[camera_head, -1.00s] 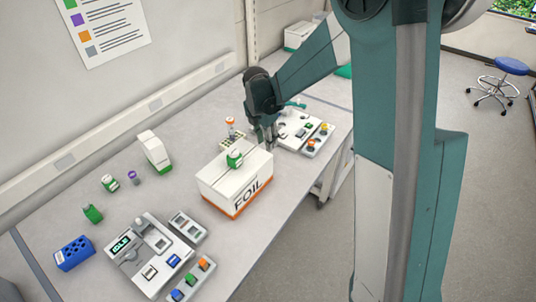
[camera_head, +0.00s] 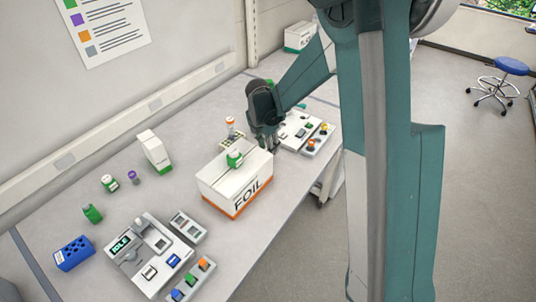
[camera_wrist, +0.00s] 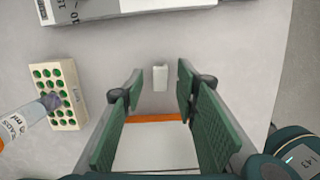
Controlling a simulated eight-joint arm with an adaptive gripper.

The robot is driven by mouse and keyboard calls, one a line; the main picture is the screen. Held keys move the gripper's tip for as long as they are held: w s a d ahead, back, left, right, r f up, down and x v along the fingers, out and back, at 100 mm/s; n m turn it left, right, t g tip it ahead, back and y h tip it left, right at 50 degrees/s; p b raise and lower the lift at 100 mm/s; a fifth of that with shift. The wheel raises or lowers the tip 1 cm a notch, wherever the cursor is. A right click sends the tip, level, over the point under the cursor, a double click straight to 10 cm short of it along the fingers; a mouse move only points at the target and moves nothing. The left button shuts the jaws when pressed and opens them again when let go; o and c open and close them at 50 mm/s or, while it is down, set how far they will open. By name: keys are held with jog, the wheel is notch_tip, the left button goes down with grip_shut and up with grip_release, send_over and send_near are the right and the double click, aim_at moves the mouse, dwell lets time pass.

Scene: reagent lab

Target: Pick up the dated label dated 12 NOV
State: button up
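A small plain white block (camera_wrist: 160,77) stands on the bench between my fingertips in the wrist view. No date is readable on it, so I cannot tell whether it is the 12 NOV label. My gripper (camera_wrist: 158,88) is open, with one green finger on each side of the block and a gap to both. In the head view my gripper (camera_head: 267,146) is low over the bench, just behind the FOIL box; the block is not discernible there.
A rack with green holes (camera_wrist: 58,92) stands to the left. A white unit (camera_wrist: 130,12) lies beyond. Bare bench shows around the block.

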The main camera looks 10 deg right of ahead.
jog(key=shift+w+d+f, duration=0.1)
jog(key=shift+f, duration=0.95)
jog(key=c, duration=0.7)
